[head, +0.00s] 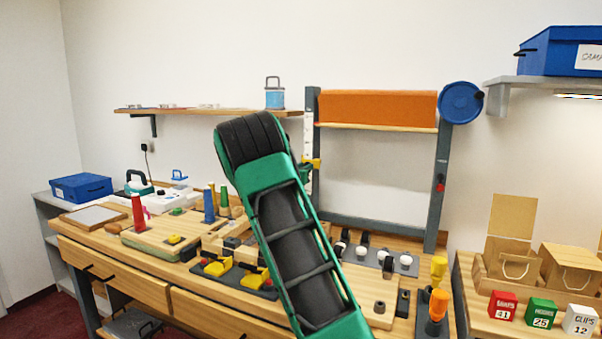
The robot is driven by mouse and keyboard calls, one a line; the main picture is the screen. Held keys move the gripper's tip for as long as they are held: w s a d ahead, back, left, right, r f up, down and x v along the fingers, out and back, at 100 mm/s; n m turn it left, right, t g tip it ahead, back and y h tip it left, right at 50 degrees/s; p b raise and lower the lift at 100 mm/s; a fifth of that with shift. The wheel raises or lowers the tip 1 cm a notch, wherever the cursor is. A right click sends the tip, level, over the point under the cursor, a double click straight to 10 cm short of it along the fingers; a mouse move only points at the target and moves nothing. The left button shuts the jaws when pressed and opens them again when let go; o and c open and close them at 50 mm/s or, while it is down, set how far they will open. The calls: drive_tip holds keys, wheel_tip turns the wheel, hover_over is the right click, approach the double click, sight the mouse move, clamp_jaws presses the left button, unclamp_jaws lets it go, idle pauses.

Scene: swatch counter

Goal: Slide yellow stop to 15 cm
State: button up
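A yellow stop (311,163) sits at the lower part of a white marked scale (309,134) on the left upright of the grey frame, in the head view. The scale's numbers are too small to read. My green and black arm fills the middle of the view and covers the area just left of and below the stop. A small green and dark part shows right under the stop, beside my arm; I cannot tell whether it belongs to my gripper. My gripper's fingers are not clearly seen, and whether they touch the stop is hidden.
The grey frame (443,180) carries an orange roll (377,107) and a blue disc (460,102). The wooden workbench (88,239) below is crowded with yellow-handled clamps (217,268) and coloured cones. A wall shelf (190,112) is at left, a side table with boxes at right.

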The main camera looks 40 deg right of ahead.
drive_tip(key=shift+o, duration=1.4)
drive_tip(key=v, duration=1)
drive_tip(key=shift+a, duration=0.4)
drive_tip(key=shift+f, duration=0.1)
drive_tip(key=s+a+f+m+g+y, duration=0.15)
drive_tip(key=s+f+m+y, duration=0.25)
drive_tip(key=s+f+m, duration=0.45)
drive_tip(key=s+a+f+m+g+y, duration=0.1)
drive_tip(key=s+f+m+g+y, duration=0.4)
drive_tip(key=s, duration=0.6)
drive_tip(key=s+a+f+m+y, duration=0.2)
drive_tip(key=s+a+m+y, duration=0.2)
drive_tip(key=s+a+m, duration=0.3)
drive_tip(key=s+a+f+m+y, duration=0.2)
drive_tip(key=s+a+m, duration=0.6)
drive_tip(key=s+a, duration=0.9)
drive_tip(key=shift+s+f+y, duration=0.2)
drive_tip(key=shift+s+y, duration=0.15)
drive_tip(key=shift+y, duration=0.55)
